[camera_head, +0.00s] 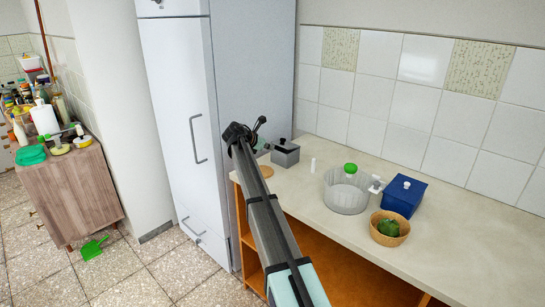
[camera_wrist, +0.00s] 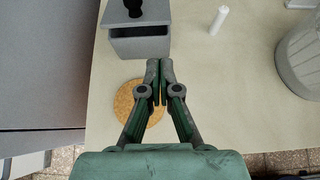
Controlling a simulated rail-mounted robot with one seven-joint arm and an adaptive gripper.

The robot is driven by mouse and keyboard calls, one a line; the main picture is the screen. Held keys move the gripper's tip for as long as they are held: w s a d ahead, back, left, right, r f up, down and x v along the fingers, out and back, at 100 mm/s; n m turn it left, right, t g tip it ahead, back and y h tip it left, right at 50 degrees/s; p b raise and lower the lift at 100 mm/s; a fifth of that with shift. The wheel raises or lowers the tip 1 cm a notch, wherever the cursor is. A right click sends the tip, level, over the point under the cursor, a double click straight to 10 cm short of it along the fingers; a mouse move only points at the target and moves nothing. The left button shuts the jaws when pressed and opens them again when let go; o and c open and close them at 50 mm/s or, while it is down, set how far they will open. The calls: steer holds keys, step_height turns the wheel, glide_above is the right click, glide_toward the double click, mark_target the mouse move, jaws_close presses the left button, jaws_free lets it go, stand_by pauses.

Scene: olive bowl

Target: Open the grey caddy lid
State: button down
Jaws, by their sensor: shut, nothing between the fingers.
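The grey caddy (camera_head: 286,156) is a small box on the counter near the tall cabinet. In the wrist view the caddy (camera_wrist: 140,47) is at the upper left, with the knob at the top edge, partly cut off. My gripper (camera_wrist: 159,66) is shut and empty, its fingertips together just in front of the caddy's near face in that view. In the head view my gripper (camera_head: 256,130) is to the left of the caddy, apart from its knob.
A round cork mat (camera_wrist: 128,98) lies on the counter (camera_head: 330,222) under my fingers. A white cylinder (camera_head: 313,165) stands right of the caddy. Farther right are a grey ribbed tub (camera_head: 346,198), a blue box (camera_head: 404,199) and a basket (camera_head: 389,238). The tall cabinet (camera_head: 180,100) borders the left.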

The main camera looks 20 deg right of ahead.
steer(key=p+x, duration=0.2)
steer(key=x, duration=0.8)
steer(key=shift+w+p, duration=0.1)
steer(key=shift+p, duration=0.25)
steer(key=shift+r, duration=0.2)
